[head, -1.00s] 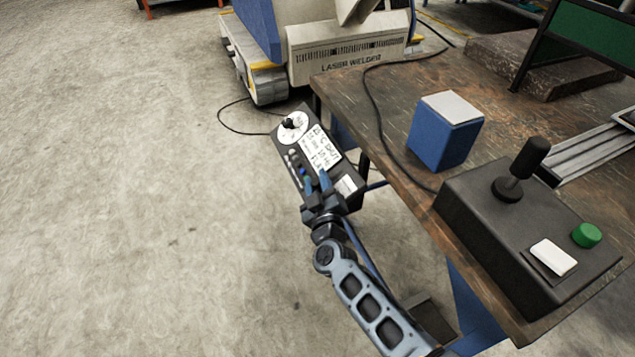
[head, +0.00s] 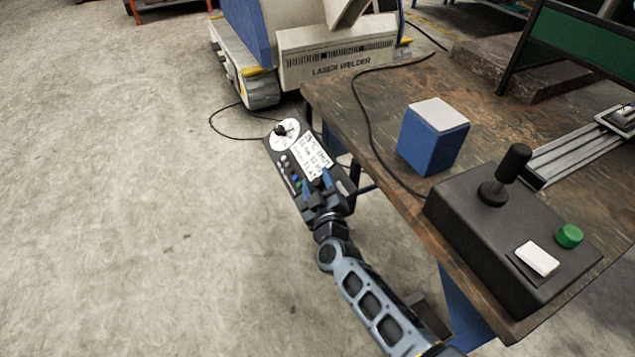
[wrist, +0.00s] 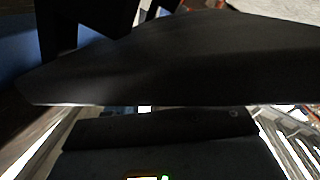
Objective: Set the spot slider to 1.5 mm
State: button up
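A black control panel (head: 277,152) hangs at the near left side of the table in the head view. It has a white round dial with a black knob (head: 281,131), a white label or display (head: 316,158) with text too blurred to read, and a row of small buttons (head: 289,170). I cannot make out the spot slider or its setting. The wrist view shows mostly a dark, close surface (wrist: 160,60).
A worn table (head: 345,110) stands to the right of the panel. On it are a blue box (head: 428,146) and a black joystick console (head: 460,215). A laser welder (head: 335,60) stands behind, with a cable on the floor. The floor at left is clear.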

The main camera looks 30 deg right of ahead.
aim_at(319, 187)
jog(key=p+v, duration=0.2)
jog(key=v, duration=0.4)
jog(key=shift+s, duration=0.35)
jog(key=shift+s+a, duration=0.2)
jog(key=shift+s, duration=0.35)
